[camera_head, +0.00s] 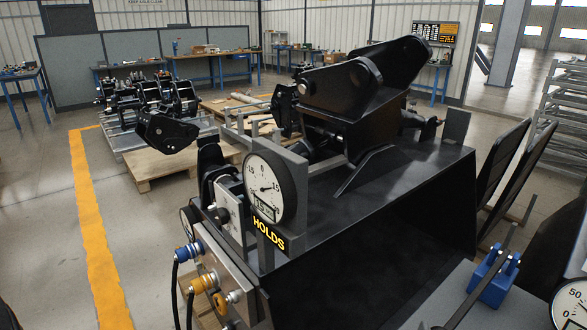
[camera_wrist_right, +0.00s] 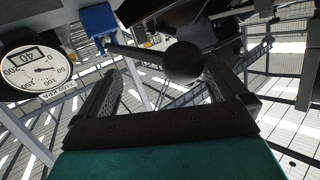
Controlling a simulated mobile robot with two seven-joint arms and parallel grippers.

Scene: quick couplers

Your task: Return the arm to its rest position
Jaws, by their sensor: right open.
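My right gripper (camera_wrist_right: 163,68) is open in the right wrist view, its two dark fingers spread wide. A lever with a round black knob (camera_wrist_right: 183,62) shows between and beyond the fingers, and I see no finger closed on it. The lever's arm runs to a blue block (camera_wrist_right: 99,20). In the head view the blue block (camera_head: 493,276) sits at the lower right with the dark lever (camera_head: 478,289) across it. My right gripper does not show in the head view. My left gripper is in neither view.
A black machine (camera_head: 365,85) stands on a dark bench (camera_head: 420,180). A dial gauge (camera_head: 270,188) over a "HOLDS" sign (camera_head: 269,234) is at its front. Blue (camera_head: 188,252) and yellow (camera_head: 203,284) couplers are below. Another gauge (camera_wrist_right: 35,72) is close left in the wrist view.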

